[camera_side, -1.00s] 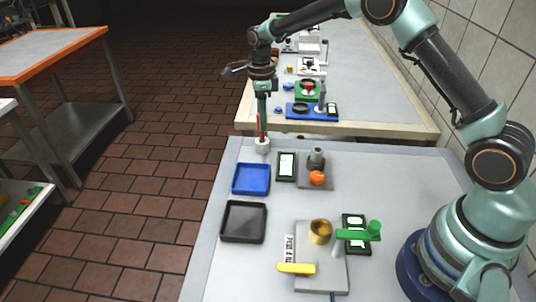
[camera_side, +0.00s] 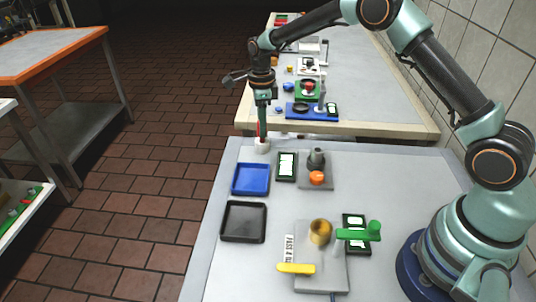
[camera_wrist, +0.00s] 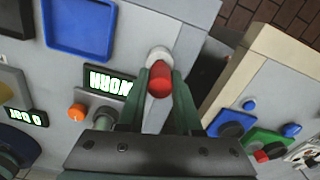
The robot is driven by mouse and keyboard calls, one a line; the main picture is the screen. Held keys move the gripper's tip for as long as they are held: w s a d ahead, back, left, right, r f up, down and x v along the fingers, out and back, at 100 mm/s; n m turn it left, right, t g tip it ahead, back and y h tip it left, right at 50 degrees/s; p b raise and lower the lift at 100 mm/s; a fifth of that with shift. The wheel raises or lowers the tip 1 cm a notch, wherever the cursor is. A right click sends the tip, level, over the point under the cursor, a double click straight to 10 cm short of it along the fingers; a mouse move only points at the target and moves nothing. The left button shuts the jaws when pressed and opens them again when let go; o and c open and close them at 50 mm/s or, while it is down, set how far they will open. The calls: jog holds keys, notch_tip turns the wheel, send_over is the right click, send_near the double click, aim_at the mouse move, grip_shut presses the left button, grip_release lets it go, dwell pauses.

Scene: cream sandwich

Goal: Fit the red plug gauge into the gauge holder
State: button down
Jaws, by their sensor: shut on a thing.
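The red plug gauge (camera_side: 259,129) is upright between the fingers of my gripper (camera_side: 263,136). In the wrist view, the red plug gauge (camera_wrist: 160,82) sits between the two green fingertips of my gripper (camera_wrist: 161,74). A white round piece, seemingly the gauge holder (camera_side: 262,146), stands at the far left corner of the grey table. The holder also shows in the wrist view (camera_wrist: 158,53), just beyond the plug. The plug's lower end is at the holder's top; I cannot tell how far inside it is.
A blue tray (camera_side: 251,179) and a black tray (camera_side: 243,222) lie on the left side. A display (camera_side: 286,166) and a grey block with an orange knob (camera_side: 317,178) stand right of the holder. A fixture with a green handle (camera_side: 358,233) is nearer.

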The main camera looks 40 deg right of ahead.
jog(key=shift+f, duration=0.7)
jog(key=c, duration=0.5)
grip_release()
notch_tip(320, 180, up, 11)
jog(key=shift+r, duration=0.6)
